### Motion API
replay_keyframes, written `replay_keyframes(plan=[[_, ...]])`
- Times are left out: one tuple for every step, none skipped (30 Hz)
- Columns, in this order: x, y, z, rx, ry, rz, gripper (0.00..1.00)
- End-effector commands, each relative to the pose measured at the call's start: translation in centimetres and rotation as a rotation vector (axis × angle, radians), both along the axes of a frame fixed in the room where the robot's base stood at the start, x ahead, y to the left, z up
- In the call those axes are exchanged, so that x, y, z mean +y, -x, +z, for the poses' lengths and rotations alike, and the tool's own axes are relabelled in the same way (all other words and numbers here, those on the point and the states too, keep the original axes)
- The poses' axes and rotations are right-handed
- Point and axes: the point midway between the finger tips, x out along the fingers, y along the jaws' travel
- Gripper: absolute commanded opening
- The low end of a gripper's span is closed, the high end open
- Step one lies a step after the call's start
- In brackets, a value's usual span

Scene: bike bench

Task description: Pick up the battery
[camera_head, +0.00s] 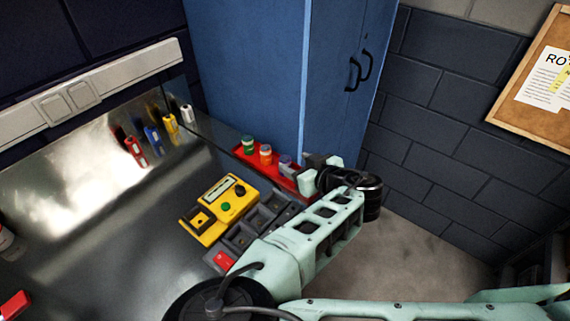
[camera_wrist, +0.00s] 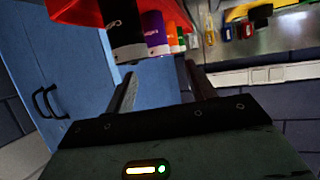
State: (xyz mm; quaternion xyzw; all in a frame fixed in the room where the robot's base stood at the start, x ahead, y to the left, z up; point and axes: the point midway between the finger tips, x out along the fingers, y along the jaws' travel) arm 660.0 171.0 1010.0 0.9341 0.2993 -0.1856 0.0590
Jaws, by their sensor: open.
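Several upright cylinders that look like batteries stand in a red tray (camera_head: 243,153). In the head view a green cylinder (camera_head: 248,144), an orange-red one (camera_head: 265,154) and a purple one (camera_head: 285,164) show. In the wrist view, a black one (camera_wrist: 124,30) is closest to my jaws, then purple (camera_wrist: 155,32), orange (camera_wrist: 173,38) and green (camera_wrist: 182,42). Which is the task's battery I cannot tell. My gripper (camera_wrist: 160,68) is open, its fingers near the black cylinder, with nothing visibly held. In the head view my gripper (camera_head: 318,163) is at the tray's right end, partly hiding it.
A yellow device (camera_head: 232,196) and a dark compartment tray (camera_head: 268,213) sit on the metal bench (camera_head: 110,235), left of my arm. Small coloured items, including a blue one (camera_head: 153,140), stand by the back wall. A blue cabinet (camera_head: 250,75) rises behind the red tray.

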Motion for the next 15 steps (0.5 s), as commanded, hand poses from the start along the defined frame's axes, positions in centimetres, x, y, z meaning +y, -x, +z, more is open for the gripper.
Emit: replay_keyframes(plan=[[0.2,-0.3,-0.1,-0.001,0.004,0.004,0.55],[0.4,-0.5,-0.2,-0.001,0.005,0.004,0.55],[0.6,-0.8,-0.4,0.0,0.005,0.005,0.55],[0.8,-1.0,-0.5,-0.001,0.006,0.005,0.55],[0.9,-1.3,-0.7,-0.001,0.006,0.005,0.55],[1.2,-1.6,-0.9,-0.001,0.005,0.005,0.55],[1.3,-1.8,-1.1,-0.001,0.006,0.005,0.55],[1.6,-2.1,-1.2,-0.001,0.004,0.004,0.55],[1.8,-2.5,-1.4,-0.001,0.005,0.004,0.55],[2.0,-2.8,-1.6,-0.001,0.004,0.004,0.55],[2.1,-2.9,-1.7,0.0,0.004,0.002,0.55],[2.3,-3.1,-1.9,0.0,0.003,0.002,0.55],[2.4,-3.2,-1.9,0.0,0.002,0.002,0.55],[2.4,-3.3,-2.0,0.0,0.002,0.002,0.55],[2.5,-3.4,-2.0,-0.001,0.001,0.0,0.55]])
